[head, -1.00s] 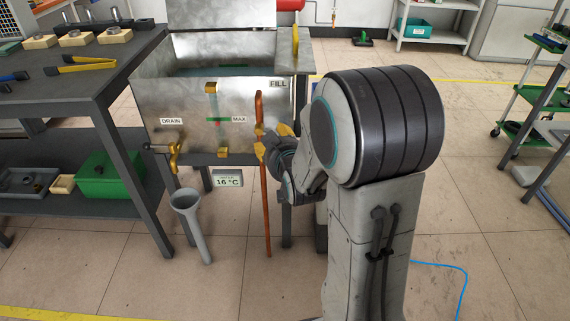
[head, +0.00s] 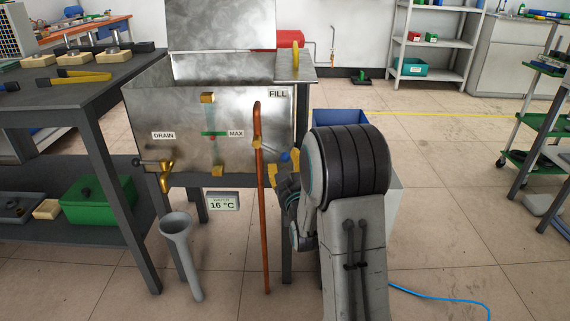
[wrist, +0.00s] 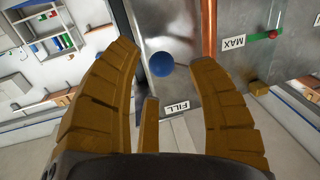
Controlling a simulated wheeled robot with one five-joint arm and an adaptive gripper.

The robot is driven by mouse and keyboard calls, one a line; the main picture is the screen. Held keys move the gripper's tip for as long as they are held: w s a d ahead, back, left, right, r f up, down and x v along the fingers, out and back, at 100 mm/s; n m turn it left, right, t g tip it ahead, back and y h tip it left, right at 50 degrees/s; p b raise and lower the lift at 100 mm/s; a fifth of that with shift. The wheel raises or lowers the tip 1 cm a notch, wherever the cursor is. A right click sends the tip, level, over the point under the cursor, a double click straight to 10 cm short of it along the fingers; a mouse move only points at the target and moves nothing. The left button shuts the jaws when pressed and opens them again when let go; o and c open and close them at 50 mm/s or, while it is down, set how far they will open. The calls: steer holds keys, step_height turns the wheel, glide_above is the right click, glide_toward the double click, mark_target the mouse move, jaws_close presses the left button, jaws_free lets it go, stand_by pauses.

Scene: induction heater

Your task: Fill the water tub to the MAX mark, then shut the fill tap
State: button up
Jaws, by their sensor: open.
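The metal water tub (head: 145,105) stands centre-left in the head view with its lid raised. Its sight tube (head: 212,116) has a green MAX mark (head: 220,133), with a small red piece level with it; the water surface is not clear. The fill tap's blue ball knob (wrist: 160,64) lies between the spread fingertips of my gripper (wrist: 164,57) in the wrist view; contact cannot be told. In the head view the knob (head: 285,155) shows below the FILL label (head: 278,94). My gripper (head: 282,165) is open there, partly hidden by my arm.
A copper pipe (head: 262,220) stands upright left of my gripper. The yellow drain tap (head: 166,178) sits above a grey funnel (head: 177,230). A display (head: 223,201) reads 16 °C. A workbench (head: 95,96) is at left, and a blue bin (head: 335,117) is behind my arm.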

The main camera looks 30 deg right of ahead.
mark_target(286, 161)
steer(key=shift+b+x, duration=1.2)
steer(key=shift+x, duration=0.7)
steer(key=shift+c, duration=0.2)
jaws_close()
